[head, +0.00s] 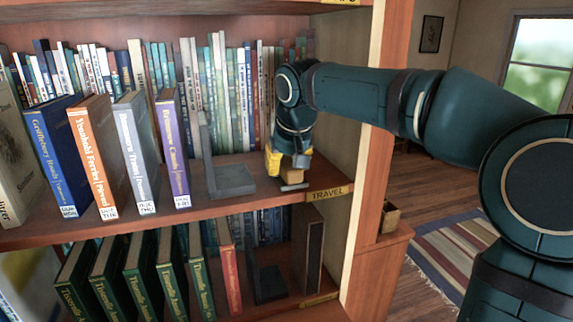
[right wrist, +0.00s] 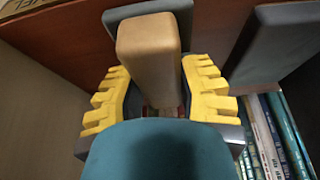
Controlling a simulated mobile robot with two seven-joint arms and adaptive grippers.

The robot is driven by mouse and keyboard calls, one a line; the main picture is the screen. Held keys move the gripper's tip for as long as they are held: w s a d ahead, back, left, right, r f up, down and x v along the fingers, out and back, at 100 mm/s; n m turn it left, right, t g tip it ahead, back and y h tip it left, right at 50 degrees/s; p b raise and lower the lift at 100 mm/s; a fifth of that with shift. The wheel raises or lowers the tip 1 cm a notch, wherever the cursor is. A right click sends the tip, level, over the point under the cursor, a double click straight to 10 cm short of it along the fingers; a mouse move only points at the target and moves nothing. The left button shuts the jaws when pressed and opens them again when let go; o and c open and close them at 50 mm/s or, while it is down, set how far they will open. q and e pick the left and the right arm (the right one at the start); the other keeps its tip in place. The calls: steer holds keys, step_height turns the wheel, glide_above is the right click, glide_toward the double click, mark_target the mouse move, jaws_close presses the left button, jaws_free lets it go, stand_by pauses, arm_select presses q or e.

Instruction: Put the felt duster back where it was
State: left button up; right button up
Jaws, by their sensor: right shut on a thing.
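The felt duster has a light wooden handle (right wrist: 148,58) and a grey felt base (right wrist: 150,14). In the head view its handle (head: 271,164) and grey base (head: 292,187) show low over the right end of the upper shelf (head: 238,208), near the front edge. I cannot tell whether the base touches the shelf. My right gripper (head: 283,163) comes down from above, its yellow fingers on both sides of the handle, shut on it. The fingers also show in the right wrist view (right wrist: 160,92). My left gripper is out of view.
A grey metal bookend (head: 228,180) stands left of the duster, and it shows in the right wrist view (right wrist: 262,42). Several books (head: 172,148) stand left of it, with a back row (head: 228,95) behind. The shelf's side panel (head: 350,130) is close on the right. A "TRAVEL" label (head: 328,193) marks the front edge.

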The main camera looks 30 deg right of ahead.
steer(key=shift+f, duration=0.1)
steer(key=o, duration=1)
steer(key=shift+f, duration=0.1)
steer(key=shift+s+r, duration=0.1)
steer(key=shift+r, duration=0.35)
steer(key=p+v, duration=0.1)
steer(key=v, duration=1)
steer(key=shift+s+r, duration=0.2)
steer(key=shift+r, duration=0.05)
